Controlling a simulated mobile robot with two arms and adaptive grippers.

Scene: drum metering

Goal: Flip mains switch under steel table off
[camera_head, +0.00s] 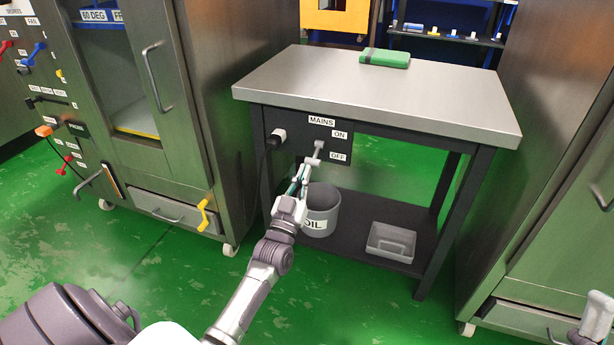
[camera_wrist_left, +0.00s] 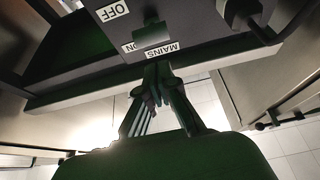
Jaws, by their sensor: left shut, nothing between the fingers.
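The black mains panel (camera_head: 283,125) is under the steel table (camera_head: 380,95), with MAINS, ON and OFF labels. ON is above OFF. A grey switch lever (camera_head: 319,146) sticks out beside these labels; I cannot tell clearly which way it is set. My left gripper (camera_head: 308,168) is shut and empty, just in front of and below the lever. In the left wrist view, its fingertips (camera_wrist_left: 157,72) are together near the upside-down MAINS label (camera_wrist_left: 161,50). The OFF label (camera_wrist_left: 112,10) is farther up there. Whether the fingers touch the lever is unclear.
A black plug with a cable (camera_head: 277,137) sits left of the labels. An OIL bucket (camera_head: 322,212) and a grey tray (camera_head: 391,242) stand on the lower shelf. A green case (camera_head: 384,57) lies on the tabletop. Steel cabinets flank the table.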

